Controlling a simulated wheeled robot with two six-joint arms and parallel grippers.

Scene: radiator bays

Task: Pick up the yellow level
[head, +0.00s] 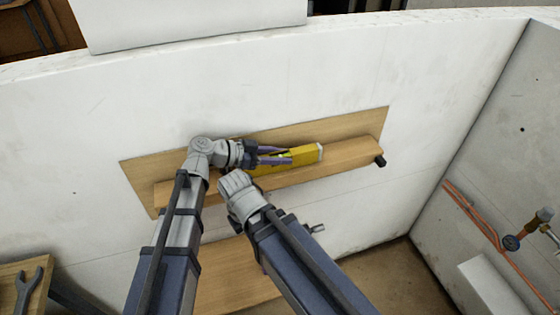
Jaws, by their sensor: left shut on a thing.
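The yellow level (307,154) is a short yellow bar with a pale end cap, at the wooden shelf (350,154) on the white wall. My left gripper (283,156) comes in from the left with its purple fingers shut on the level. The fingers cover the level's left part. I cannot tell whether the level rests on the shelf or is just above it.
A wooden backboard (150,174) is behind the shelf. A dark knob (380,161) is at the shelf's right end. Copper pipes (485,225) with a gauge (511,242) run along the right wall. A wrench (28,290) lies on a wooden surface at lower left.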

